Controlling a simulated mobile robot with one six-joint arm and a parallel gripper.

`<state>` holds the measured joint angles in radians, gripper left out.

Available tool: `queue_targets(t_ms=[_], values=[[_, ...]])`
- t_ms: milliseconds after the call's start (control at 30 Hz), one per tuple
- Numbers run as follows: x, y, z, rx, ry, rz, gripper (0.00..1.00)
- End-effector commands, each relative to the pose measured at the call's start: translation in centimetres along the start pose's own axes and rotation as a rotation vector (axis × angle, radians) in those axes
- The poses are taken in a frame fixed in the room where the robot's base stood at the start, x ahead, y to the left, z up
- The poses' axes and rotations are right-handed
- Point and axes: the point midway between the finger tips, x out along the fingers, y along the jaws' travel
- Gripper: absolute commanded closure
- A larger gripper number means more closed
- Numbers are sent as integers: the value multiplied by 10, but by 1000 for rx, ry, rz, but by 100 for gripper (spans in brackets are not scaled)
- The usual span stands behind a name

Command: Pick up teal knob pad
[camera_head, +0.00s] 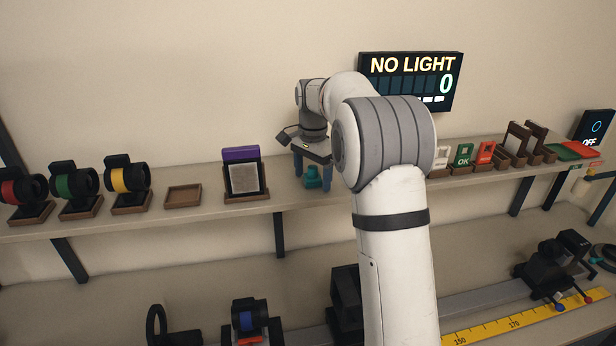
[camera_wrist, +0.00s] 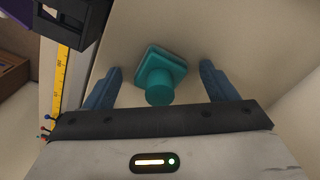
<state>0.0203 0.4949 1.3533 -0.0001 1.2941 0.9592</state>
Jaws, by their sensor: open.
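The teal knob pad (camera_head: 312,177) stands on the upper shelf, below my gripper in the head view. In the wrist view the teal knob pad (camera_wrist: 160,75) shows a square base with rounded corners and a round knob facing my gripper. My gripper (camera_head: 312,172) is open above the shelf, with its fingers pointing down. In the wrist view its two blue fingers (camera_wrist: 160,78) are spread on either side of the pad, with a gap at each side. Nothing is held. I cannot tell exactly how far the fingertips are above the shelf.
Left of the gripper, a purple-topped holder (camera_head: 241,176) stands close on the shelf (camera_head: 150,222). An empty wooden tray (camera_head: 183,196) and several coloured lens units (camera_head: 126,182) are further left. Right are small OK cards (camera_head: 464,157). A display (camera_head: 411,80) reads NO LIGHT.

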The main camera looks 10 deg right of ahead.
Motion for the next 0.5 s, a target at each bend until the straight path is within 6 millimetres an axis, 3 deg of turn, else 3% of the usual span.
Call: queue_targets(t_ms=[167,500], values=[[0,0,0,0,0,-1,21],[0,0,-1,1,0,-1,49]])
